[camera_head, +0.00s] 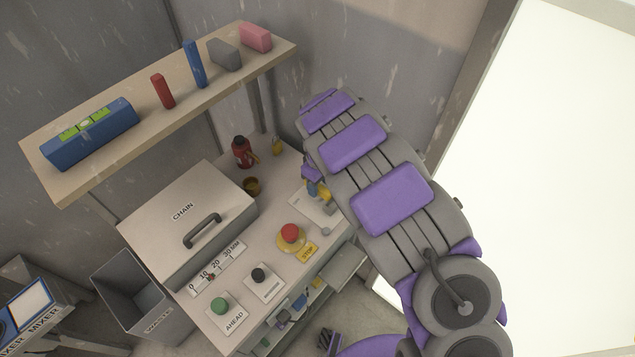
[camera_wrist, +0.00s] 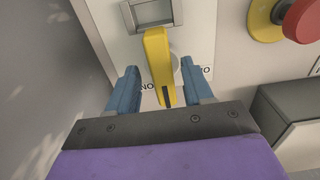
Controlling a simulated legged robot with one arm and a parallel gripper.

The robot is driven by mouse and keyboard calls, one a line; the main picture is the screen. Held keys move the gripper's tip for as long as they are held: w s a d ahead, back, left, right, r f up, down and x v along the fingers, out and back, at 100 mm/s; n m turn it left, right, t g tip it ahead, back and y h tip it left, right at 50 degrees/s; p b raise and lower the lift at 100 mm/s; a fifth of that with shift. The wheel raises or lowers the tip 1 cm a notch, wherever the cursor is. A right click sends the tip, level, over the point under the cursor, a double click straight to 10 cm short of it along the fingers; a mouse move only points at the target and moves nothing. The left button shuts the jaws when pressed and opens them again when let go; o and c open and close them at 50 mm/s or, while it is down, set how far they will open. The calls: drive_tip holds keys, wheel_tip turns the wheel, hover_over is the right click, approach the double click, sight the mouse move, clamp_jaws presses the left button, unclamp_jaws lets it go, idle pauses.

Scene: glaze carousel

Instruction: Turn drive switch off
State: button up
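The drive switch shows in the wrist view as a yellow lever (camera_wrist: 157,60) on a white plate (camera_wrist: 112,35), below a grey square-framed part. Black letters beside the lever are partly covered. My gripper (camera_wrist: 159,68) is open, with one blue finger on each side of the lever. Narrow gaps seem to show between the fingers and the lever, so I see no clear grip. In the head view, my gripper (camera_head: 318,181) is at the switch's plate (camera_head: 309,206) on the right of the bench, and my arm hides part of it.
A red STOP button (camera_head: 290,232) on a yellow base is close by; it also shows in the wrist view (camera_wrist: 302,20). Green AHEAD (camera_head: 219,305) and black (camera_head: 258,275) buttons are nearer the front. A CHAIN box (camera_head: 160,225) stands left. A shelf (camera_head: 130,140) overhangs the back.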

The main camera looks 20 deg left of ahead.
drive_tip(key=shift+d, duration=0.15)
drive_tip(key=shift+c, duration=1.4)
drive_tip(key=shift+a, duration=0.5)
drive_tip(key=c, duration=0.5)
drive_tip(key=shift+f, duration=0.1)
clamp_jaws()
